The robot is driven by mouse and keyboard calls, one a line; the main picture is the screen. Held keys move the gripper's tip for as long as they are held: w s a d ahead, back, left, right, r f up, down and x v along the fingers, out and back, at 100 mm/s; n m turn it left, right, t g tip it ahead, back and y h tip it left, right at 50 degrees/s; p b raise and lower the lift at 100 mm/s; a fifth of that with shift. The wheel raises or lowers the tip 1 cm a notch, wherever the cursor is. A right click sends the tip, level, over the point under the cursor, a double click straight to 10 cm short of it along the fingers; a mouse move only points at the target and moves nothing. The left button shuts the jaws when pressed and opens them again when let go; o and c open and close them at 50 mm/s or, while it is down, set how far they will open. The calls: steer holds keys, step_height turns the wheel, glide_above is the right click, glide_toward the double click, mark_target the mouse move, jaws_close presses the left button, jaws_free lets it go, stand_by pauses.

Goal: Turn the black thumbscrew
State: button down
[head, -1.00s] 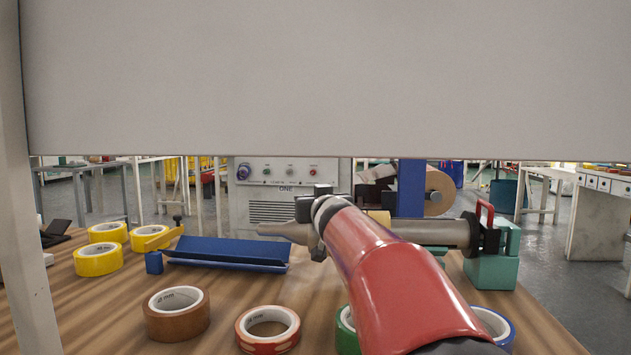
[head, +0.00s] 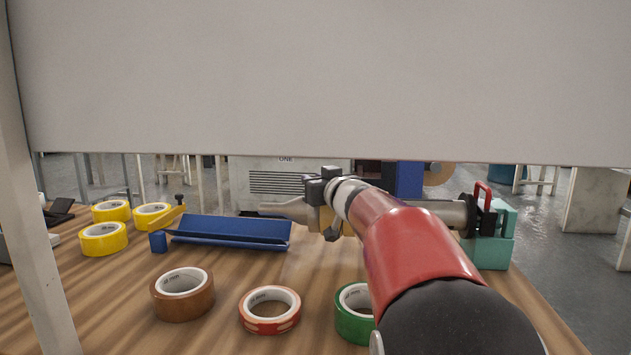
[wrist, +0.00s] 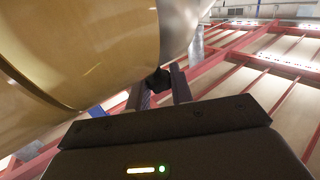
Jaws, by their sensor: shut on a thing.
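The black thumbscrew (wrist: 157,80) shows in the wrist view as a small dark piece under the large tan roll (wrist: 100,50). My gripper (wrist: 161,90) is shut on it, one finger on each side. Its exact shape is mostly hidden between the fingers. In the head view, my gripper (head: 325,195) is at the grey winding shaft (head: 438,213), beside the tapered grey tip (head: 285,210). My red arm covers much of the shaft, and I cannot see the thumbscrew there.
A teal block (head: 490,240) with a red handle (head: 484,195) stands at the shaft's right end. A blue trough (head: 232,230) lies left. Brown (head: 182,305), red-patterned (head: 270,325), green (head: 354,325) and yellow tape rolls sit on the wooden table (head: 90,320). A grey panel (head: 320,75) hangs above.

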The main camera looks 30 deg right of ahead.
steer(key=c, duration=1.3)
jaws_free()
steer(key=shift+o, duration=0.2)
steer(key=s, duration=0.8)
